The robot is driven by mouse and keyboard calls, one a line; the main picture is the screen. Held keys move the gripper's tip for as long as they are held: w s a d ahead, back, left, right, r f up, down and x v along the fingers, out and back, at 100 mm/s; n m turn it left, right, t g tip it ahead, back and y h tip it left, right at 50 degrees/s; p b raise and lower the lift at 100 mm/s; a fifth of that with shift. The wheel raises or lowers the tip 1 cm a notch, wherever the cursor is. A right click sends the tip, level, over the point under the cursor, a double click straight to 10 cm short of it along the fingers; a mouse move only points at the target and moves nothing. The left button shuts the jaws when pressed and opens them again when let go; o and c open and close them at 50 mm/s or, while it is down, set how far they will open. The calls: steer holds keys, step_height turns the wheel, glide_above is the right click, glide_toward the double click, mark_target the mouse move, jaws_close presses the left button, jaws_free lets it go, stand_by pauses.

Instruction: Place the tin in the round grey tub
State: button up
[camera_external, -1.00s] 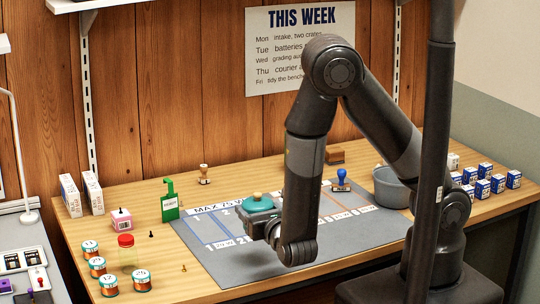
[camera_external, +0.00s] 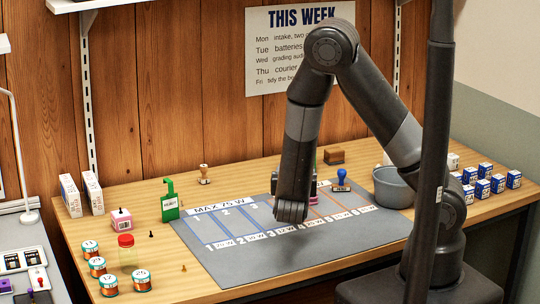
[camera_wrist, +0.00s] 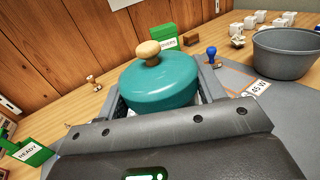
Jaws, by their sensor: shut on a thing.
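The tin is a round teal vessel with a pale wooden knob on top; in the wrist view the tin (camera_wrist: 160,82) sits upright between the fingers. My gripper (camera_wrist: 165,92) is shut on it. In the external view my arm hides the tin and most of the gripper, above the middle of the grey mat (camera_external: 250,262). The round grey tub (camera_external: 392,188) stands on the table to the right of my gripper, apart from it. In the wrist view the tub (camera_wrist: 285,58) is at the upper right, and its visible inside looks empty.
A blue-handled stamp (camera_external: 341,181) stands between my gripper and the tub. A brown block (camera_external: 334,155) lies behind. Several small blue-and-white boxes (camera_external: 484,188) stand right of the tub. A green READY sign (camera_external: 170,203) and several small jars (camera_external: 109,285) are at the left.

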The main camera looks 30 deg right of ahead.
steer(key=w+d+r+m+g+h, duration=0.1)
steer(key=w+d+m+g+h, duration=0.15)
steer(key=d, duration=0.55)
steer(key=w+d+m+g+h, duration=0.1)
steer(key=d+m+g+h, duration=0.15)
steer(key=d, duration=0.45)
steer(key=r+m+g+h, duration=0.1)
steer(key=m+g+h, duration=0.25)
steer(key=g, duration=0.25)
glide_above(391, 191)
steer(key=w+d, duration=0.2)
steer(key=w, duration=0.2)
step_height(391, 191, down, 7)
steer(key=shift+w+d+f, duration=0.2)
steer(key=shift+f+m+y, duration=0.25)
steer(key=shift+f, duration=0.1)
steer(key=shift+f, duration=0.25)
steer(key=o, duration=1)
steer(key=shift+r, duration=0.15)
